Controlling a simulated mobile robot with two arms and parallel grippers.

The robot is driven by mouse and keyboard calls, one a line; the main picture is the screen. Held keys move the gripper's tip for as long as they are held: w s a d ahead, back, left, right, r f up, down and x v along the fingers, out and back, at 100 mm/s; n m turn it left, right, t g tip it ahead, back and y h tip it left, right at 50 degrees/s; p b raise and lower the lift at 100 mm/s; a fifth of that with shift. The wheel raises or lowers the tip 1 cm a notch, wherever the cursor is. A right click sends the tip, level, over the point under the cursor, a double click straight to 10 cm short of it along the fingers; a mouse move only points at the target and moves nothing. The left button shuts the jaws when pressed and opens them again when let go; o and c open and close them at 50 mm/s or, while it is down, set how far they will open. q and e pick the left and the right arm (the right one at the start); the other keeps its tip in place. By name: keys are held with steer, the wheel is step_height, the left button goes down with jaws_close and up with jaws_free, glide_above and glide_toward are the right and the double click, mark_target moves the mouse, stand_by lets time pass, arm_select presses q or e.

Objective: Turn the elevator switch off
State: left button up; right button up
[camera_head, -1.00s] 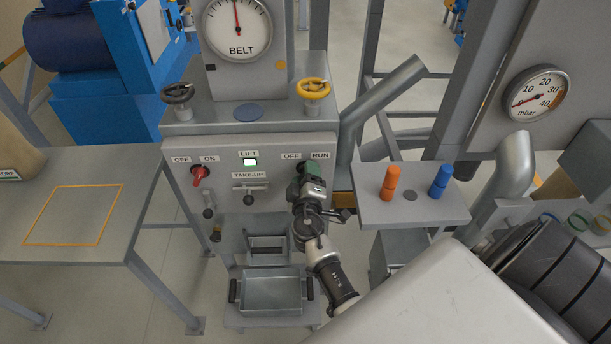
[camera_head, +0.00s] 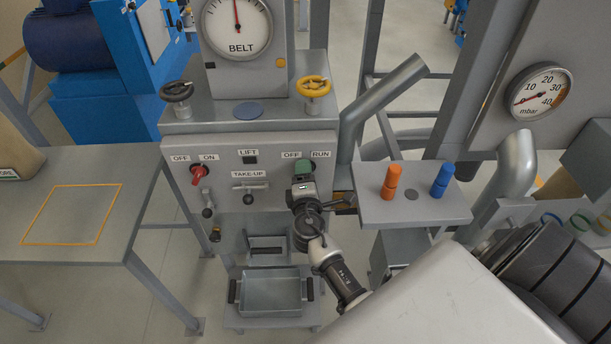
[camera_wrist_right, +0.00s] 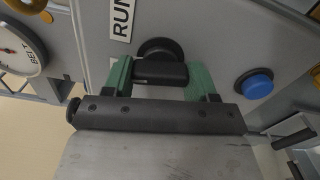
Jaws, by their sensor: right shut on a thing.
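The elevator switch, a black rotary knob (camera_wrist_right: 160,68) with OFF and RUN labels, is on the right of the grey control panel (camera_head: 262,205). In the head view my right gripper (camera_head: 304,172) covers it. In the right wrist view the green fingertips of this gripper (camera_wrist_right: 160,82) are on either side of the knob's black bar, shut on it. The LIFT lamp (camera_head: 250,160) on the panel is dark. My left gripper is not in view.
A red OFF/ON switch (camera_head: 199,173) and the TAKE-UP handle (camera_head: 250,187) are on the same panel. Black (camera_head: 177,91) and yellow (camera_head: 314,87) handwheels stand above. A side shelf (camera_head: 430,209) with orange and blue pegs is close to the right of my gripper.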

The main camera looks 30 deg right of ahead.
steer(key=shift+n, duration=2)
steer(key=shift+d, duration=0.1)
steer(key=o, duration=0.9)
steer(key=shift+w, duration=0.1)
steer(key=shift+f, duration=0.1)
steer(key=b+v, duration=0.2)
steer(key=v, duration=0.9)
steer(key=shift+b, duration=0.3)
steer(key=shift+f, duration=0.1)
